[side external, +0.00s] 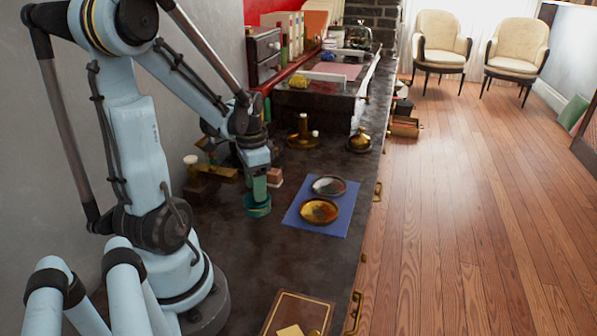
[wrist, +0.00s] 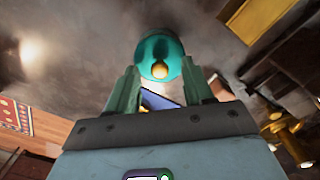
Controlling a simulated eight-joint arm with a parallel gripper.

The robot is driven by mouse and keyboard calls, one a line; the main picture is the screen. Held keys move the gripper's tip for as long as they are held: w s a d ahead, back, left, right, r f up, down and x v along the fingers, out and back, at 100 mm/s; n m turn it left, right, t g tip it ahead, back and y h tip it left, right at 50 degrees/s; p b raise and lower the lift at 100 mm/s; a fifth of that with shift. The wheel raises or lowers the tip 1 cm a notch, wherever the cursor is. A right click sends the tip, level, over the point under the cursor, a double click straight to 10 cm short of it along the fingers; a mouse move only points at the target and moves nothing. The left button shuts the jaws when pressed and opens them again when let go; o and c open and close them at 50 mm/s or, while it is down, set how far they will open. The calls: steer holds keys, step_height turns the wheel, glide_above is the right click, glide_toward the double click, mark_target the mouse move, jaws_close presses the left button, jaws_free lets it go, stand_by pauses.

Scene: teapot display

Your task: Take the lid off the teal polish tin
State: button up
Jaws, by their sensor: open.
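The teal polish tin (side external: 257,208) stands on the dark worktop in the side view, left of the blue mat. In the wrist view the round teal tin (wrist: 160,46) shows a small gold knob (wrist: 160,70) on its lid. The lid appears to be on the tin. My gripper (side external: 259,196) points down just above the tin in the side view. In the wrist view my gripper (wrist: 160,76) has its two green fingers apart, one toward each side of the tin. Nothing shows held between them. I cannot tell whether either finger touches the tin.
The blue mat (side external: 338,224) bears a silvery dish (side external: 328,186) and an amber dish (side external: 319,211). A reddish block (side external: 275,176) stands close behind my gripper. A brass candlestick-like piece (side external: 303,132) and brass pot (side external: 359,142) stand farther back.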

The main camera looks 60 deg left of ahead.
steer(key=shift+f, duration=0.35)
jaws_close()
steer(key=shift+r, duration=0.1)
